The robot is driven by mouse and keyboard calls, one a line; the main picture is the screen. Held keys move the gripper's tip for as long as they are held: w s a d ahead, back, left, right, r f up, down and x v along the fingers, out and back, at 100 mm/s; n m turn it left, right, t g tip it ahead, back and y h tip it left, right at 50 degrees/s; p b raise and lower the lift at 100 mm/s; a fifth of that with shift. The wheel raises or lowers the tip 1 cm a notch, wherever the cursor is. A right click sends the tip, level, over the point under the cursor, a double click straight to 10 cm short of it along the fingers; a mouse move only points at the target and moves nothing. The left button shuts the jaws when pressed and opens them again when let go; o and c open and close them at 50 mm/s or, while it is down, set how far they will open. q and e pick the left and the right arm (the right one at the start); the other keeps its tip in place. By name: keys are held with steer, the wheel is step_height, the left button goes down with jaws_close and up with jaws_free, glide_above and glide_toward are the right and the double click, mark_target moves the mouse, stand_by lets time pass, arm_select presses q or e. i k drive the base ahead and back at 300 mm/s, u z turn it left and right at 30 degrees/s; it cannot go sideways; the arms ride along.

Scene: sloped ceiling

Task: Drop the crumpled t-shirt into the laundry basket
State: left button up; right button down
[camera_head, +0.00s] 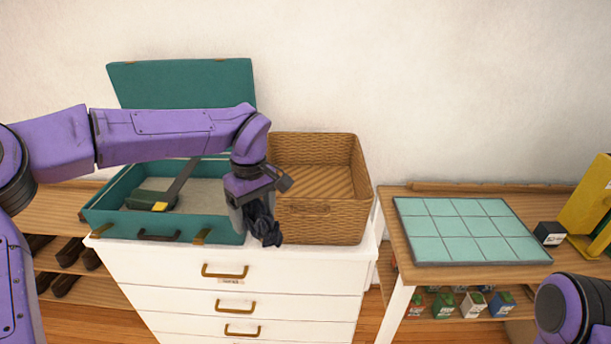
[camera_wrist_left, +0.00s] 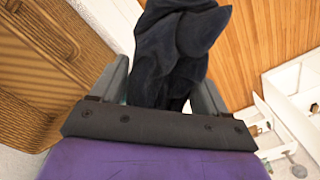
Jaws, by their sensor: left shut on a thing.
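The crumpled t-shirt (camera_head: 264,225) is dark navy, nearly black, and hangs bunched from my left gripper (camera_head: 253,209), which is shut on it. In the left wrist view the t-shirt (camera_wrist_left: 178,50) fills the space between the fingers of the gripper (camera_wrist_left: 165,98). The laundry basket (camera_head: 322,222) is brown wicker and stands on the white dresser; its inside looks empty where I can see it. The gripper and t-shirt are in front of the basket's left front corner, outside its opening. In the left wrist view the basket (camera_wrist_left: 50,60) is at the left. My right gripper is out of view.
An open teal suitcase (camera_head: 130,222) lies left of the basket on the white dresser (camera_head: 300,270), under my left arm. A wooden table (camera_head: 400,280) at right holds a tiled teal panel (camera_head: 465,230), a dark box (camera_head: 549,233) and a yellow object (camera_head: 585,205).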

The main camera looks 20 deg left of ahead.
mark_target(307, 193)
steer(key=i, duration=1.25)
